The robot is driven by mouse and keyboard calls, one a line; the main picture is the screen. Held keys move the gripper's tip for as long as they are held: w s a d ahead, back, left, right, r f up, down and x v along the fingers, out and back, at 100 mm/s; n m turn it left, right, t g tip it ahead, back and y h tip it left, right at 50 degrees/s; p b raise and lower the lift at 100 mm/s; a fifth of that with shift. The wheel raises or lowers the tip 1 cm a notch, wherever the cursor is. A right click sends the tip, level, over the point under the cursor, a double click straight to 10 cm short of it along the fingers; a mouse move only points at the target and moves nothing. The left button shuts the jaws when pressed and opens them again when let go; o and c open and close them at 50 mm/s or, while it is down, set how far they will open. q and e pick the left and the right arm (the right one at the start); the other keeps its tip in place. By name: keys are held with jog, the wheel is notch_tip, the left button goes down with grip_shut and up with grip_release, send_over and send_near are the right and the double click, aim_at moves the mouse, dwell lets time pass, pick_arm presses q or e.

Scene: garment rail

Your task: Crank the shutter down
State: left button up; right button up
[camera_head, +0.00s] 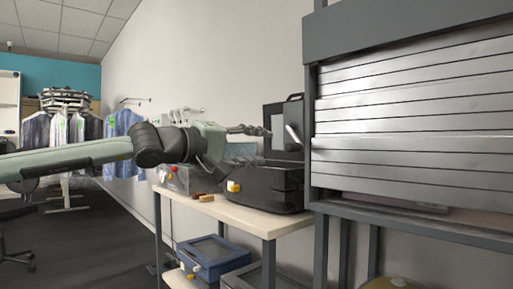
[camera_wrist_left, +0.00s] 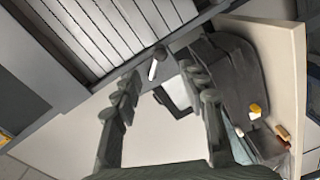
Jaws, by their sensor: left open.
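The grey slatted shutter (camera_head: 410,120) fills most of its dark frame at the right in the head view. A narrow gap shows under its lowest slat. The shutter also shows at the upper left in the left wrist view (camera_wrist_left: 110,30). A pale crank handle (camera_head: 293,134) sticks out from the frame's left post; it also shows in the left wrist view (camera_wrist_left: 153,69), seen between the fingertips. My left gripper (camera_head: 267,145) is open and empty, a little left of the handle and seemingly apart from it. My right gripper is out of view.
Small brown blocks (camera_head: 206,198) lie there. Clothes racks (camera_head: 62,130) stand far left.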

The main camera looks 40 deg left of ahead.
pick_arm(q)
jog(key=w+d+r+h+p, duration=0.15)
jog(key=w+d+h, duration=0.35)
jog(key=d, duration=0.6)
jog(key=n+t+y+p, duration=0.3)
jog(key=n+t+p, duration=0.15)
jog(key=n, duration=1.55)
send_near(287, 150)
jog(key=x, duration=0.3)
jog(key=b+x, duration=0.1)
jog(key=shift+d+r, duration=0.15)
jog(key=shift+d, duration=0.2)
jog(key=shift+w+a+n, duration=0.1)
jog(key=shift+a+n, duration=0.15)
jog(key=shift+n, duration=0.05)
jog(key=p+x, duration=0.1)
jog(key=x, duration=0.6)
jog(key=shift+w+p, duration=0.25)
jog(key=shift+p, duration=0.15)
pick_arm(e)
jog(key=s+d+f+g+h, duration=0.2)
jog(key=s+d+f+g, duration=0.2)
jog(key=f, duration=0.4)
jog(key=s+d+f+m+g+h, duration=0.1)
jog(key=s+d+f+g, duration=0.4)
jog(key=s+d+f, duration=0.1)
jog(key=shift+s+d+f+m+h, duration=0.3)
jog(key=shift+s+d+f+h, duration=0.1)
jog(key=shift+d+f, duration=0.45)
